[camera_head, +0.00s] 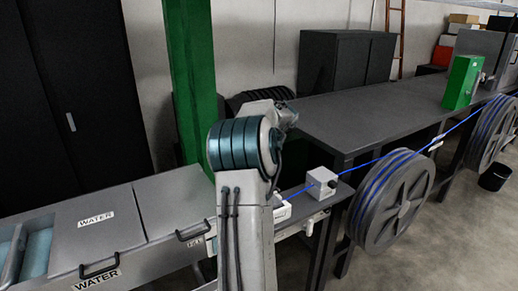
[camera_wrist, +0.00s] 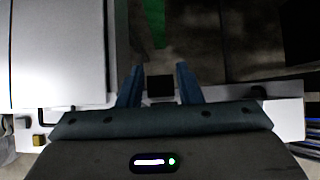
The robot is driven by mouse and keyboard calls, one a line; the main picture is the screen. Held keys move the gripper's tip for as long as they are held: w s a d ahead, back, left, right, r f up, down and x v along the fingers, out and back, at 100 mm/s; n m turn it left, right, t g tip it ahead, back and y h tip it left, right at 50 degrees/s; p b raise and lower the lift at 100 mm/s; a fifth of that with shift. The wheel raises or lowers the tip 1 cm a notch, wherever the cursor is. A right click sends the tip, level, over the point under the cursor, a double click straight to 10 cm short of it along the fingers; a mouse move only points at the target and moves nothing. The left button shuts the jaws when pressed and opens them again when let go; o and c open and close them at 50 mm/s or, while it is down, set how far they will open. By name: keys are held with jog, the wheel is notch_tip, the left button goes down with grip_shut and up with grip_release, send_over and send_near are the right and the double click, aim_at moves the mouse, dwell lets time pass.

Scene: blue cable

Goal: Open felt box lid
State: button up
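In the head view a grey metal bench carries a lid panel with a black handle (camera_head: 193,231); a small, partly legible label (camera_head: 195,242) that may read FELT sits by it. I cannot tell for sure which panel is the felt box lid. My gripper is hidden behind my arm in the head view. In the wrist view my gripper (camera_wrist: 159,82) is open, its two blue-grey fingers apart. A small black block (camera_wrist: 160,87) shows between the fingers; I cannot tell whether it is a handle or touches them. A light grey panel (camera_wrist: 60,50) lies to the left.
A lid marked WATER (camera_head: 95,219) with a black handle is at the left. A green column (camera_head: 190,75) stands behind the bench. A grey box (camera_head: 321,183) with a blue cable (camera_head: 345,170) and large reels (camera_head: 390,200) are at the right.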

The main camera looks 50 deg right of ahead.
jog(key=shift+o, duration=0.9)
jog(key=shift+d, duration=0.1)
jog(key=shift+s+r, duration=0.1)
jog(key=shift+r, duration=0.15)
jog(key=b+v, duration=0.2)
jog(key=v, duration=1.1)
jog(key=shift+s+b, duration=0.15)
jog(key=shift+b, duration=0.2)
